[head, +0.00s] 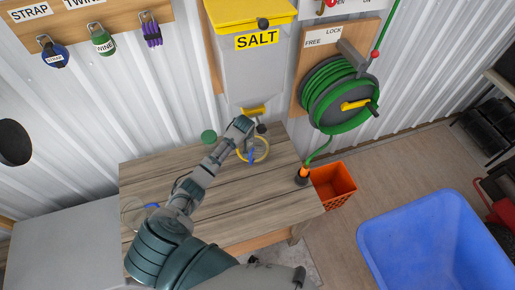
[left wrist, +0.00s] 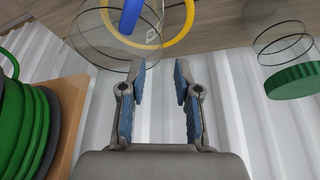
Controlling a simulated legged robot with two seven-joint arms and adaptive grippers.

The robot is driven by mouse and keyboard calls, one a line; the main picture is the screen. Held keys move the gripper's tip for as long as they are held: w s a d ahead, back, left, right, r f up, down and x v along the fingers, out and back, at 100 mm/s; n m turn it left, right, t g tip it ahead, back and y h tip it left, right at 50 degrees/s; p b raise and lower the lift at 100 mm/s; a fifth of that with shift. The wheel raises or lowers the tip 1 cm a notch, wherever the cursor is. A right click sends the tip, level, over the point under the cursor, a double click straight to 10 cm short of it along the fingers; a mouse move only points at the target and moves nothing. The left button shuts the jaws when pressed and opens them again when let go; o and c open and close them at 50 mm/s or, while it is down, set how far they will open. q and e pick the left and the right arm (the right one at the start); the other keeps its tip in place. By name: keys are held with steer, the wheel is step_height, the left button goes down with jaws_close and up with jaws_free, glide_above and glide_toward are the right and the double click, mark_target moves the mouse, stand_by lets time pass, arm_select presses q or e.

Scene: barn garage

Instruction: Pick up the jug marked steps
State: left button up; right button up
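A clear jug with a yellow ring (head: 265,151) and a blue handle stands on the wooden bench near its back edge. It also shows in the left wrist view as clear walls, a yellow ring (left wrist: 180,38) and a blue handle (left wrist: 130,15). A second clear vessel (head: 130,214) with a blue part is at the bench's left, partly hidden by my arm. No marking is readable on either. My left gripper (head: 252,137) is beside the yellow-ringed jug, partly covering it; its fingers (left wrist: 159,68) are apart with nothing between them. My right gripper is not in view.
A clear jar with a green lid (head: 208,136) stands at the back of the bench (head: 270,195). The salt bin (head: 252,75) with its yellow lever hangs just above my gripper. A green hose reel (head: 335,92), orange crate (head: 335,185) and blue tub (head: 435,240) are right.

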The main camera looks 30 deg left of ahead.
arm_select(q)
steer(key=x, duration=0.4)
steer(key=shift+w+f+b, duration=0.15)
steer(key=shift+f+b, duration=0.15)
steer(key=shift+f, duration=0.1)
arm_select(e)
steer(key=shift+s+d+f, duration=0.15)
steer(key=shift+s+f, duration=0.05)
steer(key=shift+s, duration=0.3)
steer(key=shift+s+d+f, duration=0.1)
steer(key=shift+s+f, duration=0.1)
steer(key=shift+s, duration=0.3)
arm_select(q)
jaws_close()
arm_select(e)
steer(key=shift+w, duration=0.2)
